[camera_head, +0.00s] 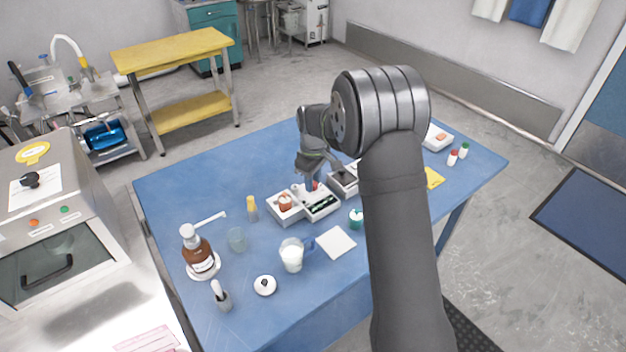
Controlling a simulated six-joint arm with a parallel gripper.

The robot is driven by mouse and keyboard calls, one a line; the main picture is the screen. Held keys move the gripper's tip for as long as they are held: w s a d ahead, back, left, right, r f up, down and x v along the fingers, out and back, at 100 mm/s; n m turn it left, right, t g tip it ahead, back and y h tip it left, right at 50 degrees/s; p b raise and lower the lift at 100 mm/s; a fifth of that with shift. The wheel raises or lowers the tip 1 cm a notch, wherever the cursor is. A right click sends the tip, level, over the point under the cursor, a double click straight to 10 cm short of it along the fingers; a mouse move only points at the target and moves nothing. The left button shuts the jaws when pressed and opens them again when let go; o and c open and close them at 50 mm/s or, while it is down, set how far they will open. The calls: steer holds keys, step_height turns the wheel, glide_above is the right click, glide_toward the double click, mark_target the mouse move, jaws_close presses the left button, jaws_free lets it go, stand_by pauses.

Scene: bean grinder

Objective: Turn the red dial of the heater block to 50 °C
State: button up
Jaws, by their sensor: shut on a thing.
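The heater block (324,213) is a small white unit with dark slots on the blue table. A small spot of red at its back edge appears to be the red dial (316,185). My gripper (311,186) reaches down from above onto that spot and is shut on the dial. The fingers hide most of the dial. Its scale and pointer are too small to read.
A white unit with a reddish-brown top (285,209) stands just left of the block, and a grey-white device (344,184) just right. A yellow-capped tube (251,208), a beaker (291,256) and a brown bottle (197,250) stand on the blue table (200,180).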

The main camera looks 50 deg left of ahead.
steer(key=m, duration=0.5)
steer(key=shift+m, duration=0.3)
steer(key=m, duration=0.4)
steer(key=shift+m, duration=0.4)
steer(key=o, duration=1)
step_height(320, 180, up, 18)
steer(key=shift+f, duration=0.25)
steer(key=shift+f, duration=0.1)
step_height(320, 180, down, 17)
steer(key=shift+f, duration=0.15)
stand_by(0.3)
